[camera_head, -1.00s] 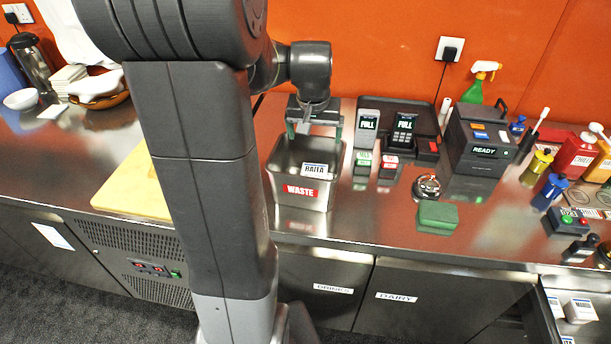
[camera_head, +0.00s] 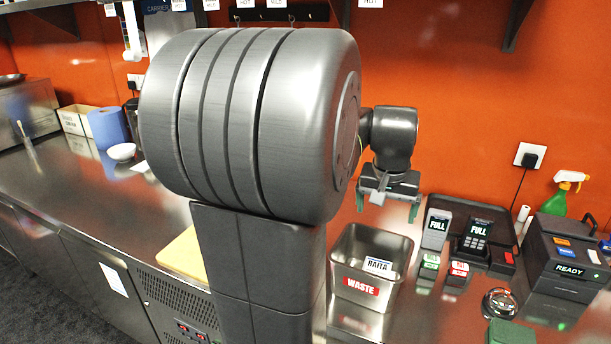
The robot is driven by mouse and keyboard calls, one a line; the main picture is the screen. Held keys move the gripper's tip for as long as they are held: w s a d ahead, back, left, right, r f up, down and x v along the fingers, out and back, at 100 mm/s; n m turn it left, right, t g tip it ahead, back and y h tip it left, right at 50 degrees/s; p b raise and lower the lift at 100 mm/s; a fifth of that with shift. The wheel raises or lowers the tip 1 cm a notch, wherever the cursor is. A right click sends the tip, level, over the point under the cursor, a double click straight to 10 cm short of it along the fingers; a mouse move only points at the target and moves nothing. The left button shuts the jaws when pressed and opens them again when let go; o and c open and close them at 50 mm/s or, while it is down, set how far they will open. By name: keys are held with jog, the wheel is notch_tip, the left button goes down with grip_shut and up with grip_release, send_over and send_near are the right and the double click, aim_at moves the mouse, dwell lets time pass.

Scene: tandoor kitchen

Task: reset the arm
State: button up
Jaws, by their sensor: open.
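My gripper (camera_head: 387,207) hangs above the back rim of the steel waste bin (camera_head: 362,270), with its two green-tipped fingers spread apart and pointing down. Nothing shows between the fingers. My own arm fills the middle of the view and hides part of the counter and the wall behind it. The waste bin has a red label reading WASTE, and a white RAITA label (camera_head: 378,266) shows inside it. What the RAITA label is fixed to cannot be told.
Right of the bin stand a card terminal (camera_head: 475,236), small green and red blocks (camera_head: 429,265), a black READY box (camera_head: 567,262) and a green spray bottle (camera_head: 562,196). A cutting board (camera_head: 183,254) lies left of my arm. The left counter (camera_head: 105,205) has free room.

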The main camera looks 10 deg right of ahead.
jog(key=p+x, duration=0.1)
jog(key=x, duration=1.3)
jog(key=shift+d, duration=0.1)
notch_tip(320, 180, up, 3)
jog(key=shift+r+p, duration=0.2)
jog(key=shift+p, duration=0.85)
